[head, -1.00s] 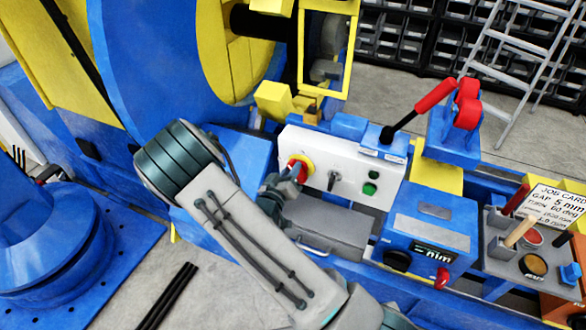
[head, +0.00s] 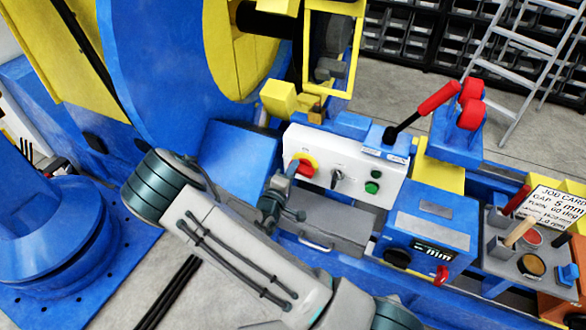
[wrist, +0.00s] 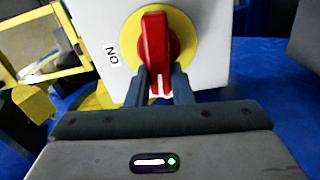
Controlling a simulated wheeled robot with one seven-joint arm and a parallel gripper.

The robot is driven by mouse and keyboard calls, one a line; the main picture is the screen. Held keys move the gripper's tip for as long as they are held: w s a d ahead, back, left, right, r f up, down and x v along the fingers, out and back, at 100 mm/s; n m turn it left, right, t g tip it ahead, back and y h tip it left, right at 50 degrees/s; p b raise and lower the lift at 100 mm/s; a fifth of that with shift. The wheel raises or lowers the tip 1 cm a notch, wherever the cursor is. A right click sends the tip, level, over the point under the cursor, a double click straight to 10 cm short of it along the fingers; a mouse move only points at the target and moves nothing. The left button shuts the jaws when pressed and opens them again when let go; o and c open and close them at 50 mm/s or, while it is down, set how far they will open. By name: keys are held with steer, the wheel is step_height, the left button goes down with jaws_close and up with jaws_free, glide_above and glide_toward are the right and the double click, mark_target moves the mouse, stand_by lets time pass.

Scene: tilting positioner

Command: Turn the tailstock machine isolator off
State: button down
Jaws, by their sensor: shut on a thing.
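The isolator is a red rotary handle (wrist: 154,42) on a yellow disc (wrist: 186,38), set in a white control panel (wrist: 208,80). In the wrist view the handle stands upright in the picture, and an "ON" label (wrist: 112,55) is to its left. My gripper (wrist: 160,84) is shut on the lower end of the handle, one finger on each side. In the head view the handle (head: 305,168) is at the panel's left end (head: 345,150), with my gripper (head: 291,170) reaching it from the lower left and partly covering it.
A small black selector switch (head: 337,178) and a green button (head: 371,188) are right of the isolator. A red-handled lever (head: 437,98) rises behind the panel. A blue readout box (head: 430,225) and a tool tray (head: 520,262) stand at right.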

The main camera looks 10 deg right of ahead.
steer(key=shift+s+f+n, duration=0.1)
steer(key=shift+f+n, duration=0.05)
steer(key=shift+n, duration=0.35)
steer(key=c, duration=1.3)
jaws_free()
steer(key=b+v, duration=0.1)
steer(key=v, duration=1.2)
steer(key=shift+s+a, duration=0.25)
steer(key=shift+s, duration=0.1)
